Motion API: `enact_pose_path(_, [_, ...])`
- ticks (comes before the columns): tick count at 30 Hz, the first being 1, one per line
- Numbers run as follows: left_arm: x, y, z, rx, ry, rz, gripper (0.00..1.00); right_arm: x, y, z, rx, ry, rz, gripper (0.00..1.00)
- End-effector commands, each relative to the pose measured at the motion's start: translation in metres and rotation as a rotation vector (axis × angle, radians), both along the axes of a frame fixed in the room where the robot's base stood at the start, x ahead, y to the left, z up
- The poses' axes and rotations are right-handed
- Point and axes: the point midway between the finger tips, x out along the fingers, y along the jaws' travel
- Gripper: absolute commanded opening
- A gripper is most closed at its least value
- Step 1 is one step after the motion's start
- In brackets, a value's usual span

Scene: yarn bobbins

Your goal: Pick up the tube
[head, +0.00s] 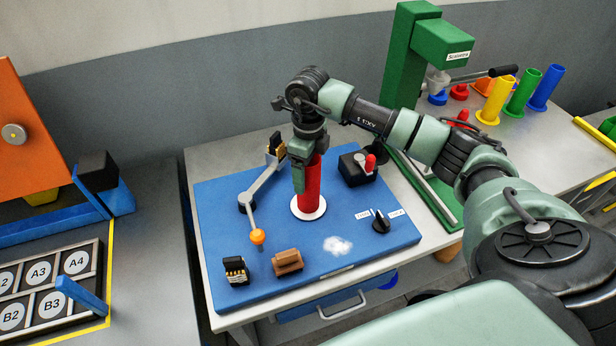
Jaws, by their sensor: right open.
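A red tube (314,190) stands upright on a white round base (319,212) on the blue board (225,200). My right gripper (299,185) points down at the tube, its green finger in front of the tube's left side. It is open; whether the other finger is behind the tube is hidden. The tube's top is partly covered by the gripper. My left gripper is not in view.
A lever with an orange knob (257,237) lies left of the tube. A black box with a red knob (358,168) stands right. Yellow, green and blue tubes (545,88) stand at the back right. A labelled rack (48,285) is at the left.

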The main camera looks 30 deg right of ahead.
Motion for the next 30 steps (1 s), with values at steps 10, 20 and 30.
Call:
enact_pose_path(10, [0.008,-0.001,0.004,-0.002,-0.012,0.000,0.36,0.000,0.000,-0.010,0.000,0.000,0.002,0.78])
enact_pose_path(20, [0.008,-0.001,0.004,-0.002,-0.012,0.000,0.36,0.000,0.000,-0.010,-0.001,-0.001,0.001,0.15])
enact_pose_path(30, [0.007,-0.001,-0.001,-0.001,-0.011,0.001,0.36,0.001,0.000,0.000,-0.001,-0.003,0.000,0.15])
